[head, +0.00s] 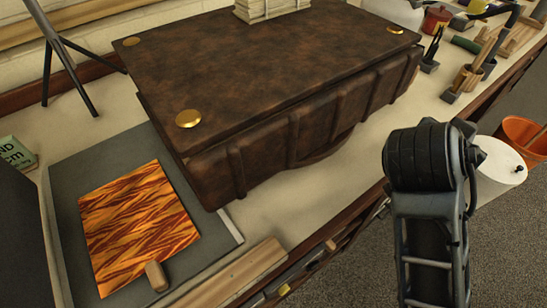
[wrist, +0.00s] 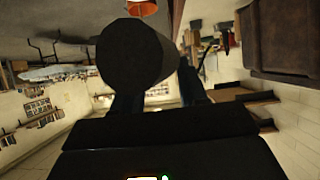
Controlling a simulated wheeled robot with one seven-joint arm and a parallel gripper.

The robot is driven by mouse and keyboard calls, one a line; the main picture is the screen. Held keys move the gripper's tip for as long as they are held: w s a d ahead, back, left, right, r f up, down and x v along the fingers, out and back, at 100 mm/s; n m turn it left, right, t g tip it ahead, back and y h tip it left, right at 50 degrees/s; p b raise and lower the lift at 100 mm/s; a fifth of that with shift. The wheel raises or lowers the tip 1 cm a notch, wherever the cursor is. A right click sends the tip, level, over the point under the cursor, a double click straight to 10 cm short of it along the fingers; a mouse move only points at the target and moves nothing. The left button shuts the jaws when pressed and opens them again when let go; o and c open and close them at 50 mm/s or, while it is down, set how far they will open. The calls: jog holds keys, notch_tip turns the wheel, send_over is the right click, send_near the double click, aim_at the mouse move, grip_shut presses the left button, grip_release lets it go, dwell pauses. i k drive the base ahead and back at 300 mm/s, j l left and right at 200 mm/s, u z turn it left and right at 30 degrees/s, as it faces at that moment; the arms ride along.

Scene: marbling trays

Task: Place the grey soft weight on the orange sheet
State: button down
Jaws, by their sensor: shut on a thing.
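The orange sheet (head: 135,222), with dark wavy marbling, lies flat on a dark grey board (head: 85,160) at the left of the head view. A small tan block (head: 156,276) rests at its lower edge. In the wrist view my gripper (wrist: 158,98) is shut on a dark, round-ended cylinder, which looks like the grey soft weight (wrist: 137,56). The weight is in shadow and hides most of the fingertips. The orange sheet does not show in the wrist view. In the head view only my arm shows clearly, at the right, well away from the sheet.
A big brown leathery case (head: 265,75) with brass studs stands on the bench beside the board. A black tripod (head: 62,55) stands behind it. A wooden strip (head: 230,275) lies along the front. An orange bucket (head: 522,135) and white drum (head: 500,160) stand right.

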aim_at(146, 251)
jog(key=k, duration=1)
jog(key=i+l+u, duration=0.15)
jog(key=l, duration=0.3)
jog(key=k, duration=0.05)
